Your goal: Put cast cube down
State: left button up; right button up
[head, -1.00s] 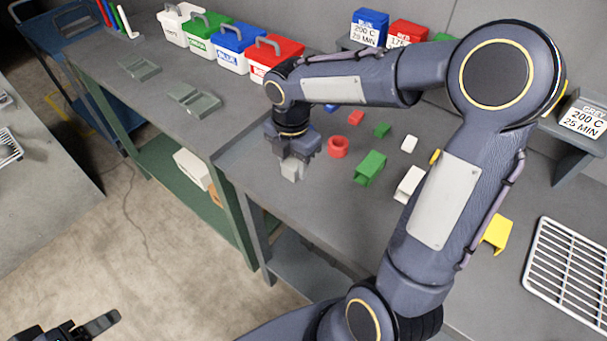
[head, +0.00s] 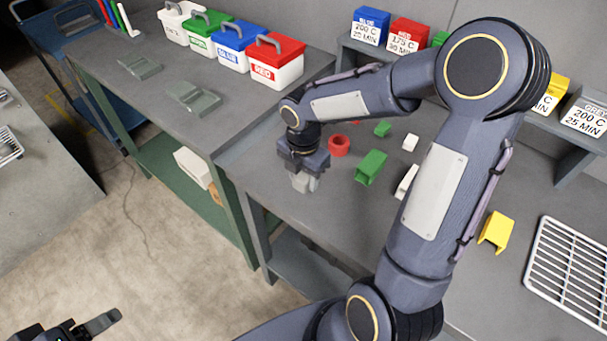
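The cast cube (head: 300,182) is a small light grey block at the near left part of the right-hand table. My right gripper (head: 304,174) points down with its fingers around the cube, and its body hides the cube's top. I cannot tell whether the cube's underside touches the table top. My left gripper (head: 98,324) is low at the bottom left, away from the table; only one finger shows clearly.
Near the cube are a red ring (head: 339,146), a green part (head: 371,167) and a white part (head: 406,181). A yellow part (head: 495,231) and a white wire rack (head: 570,275) are at right. Lidded boxes, including a red one (head: 277,63), stand at the back left.

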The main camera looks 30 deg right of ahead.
aim_at(303, 175)
jog(key=shift+o, duration=1.4)
notch_tip(303, 175, up, 12)
jog(key=s+a+m+t+y, duration=0.2)
jog(key=s+m, duration=0.6)
jog(key=m, duration=0.4)
jog(key=s+a+m+t+y, duration=0.1)
jog(key=s+m+t, duration=0.2)
jog(key=s+m, duration=0.5)
jog(key=m, duration=0.4)
jog(key=shift+s+a+f+t+y+p, duration=0.3)
jog(key=shift+s+a+f+y+p, duration=0.05)
jog(key=shift+s+a+y+p, duration=0.05)
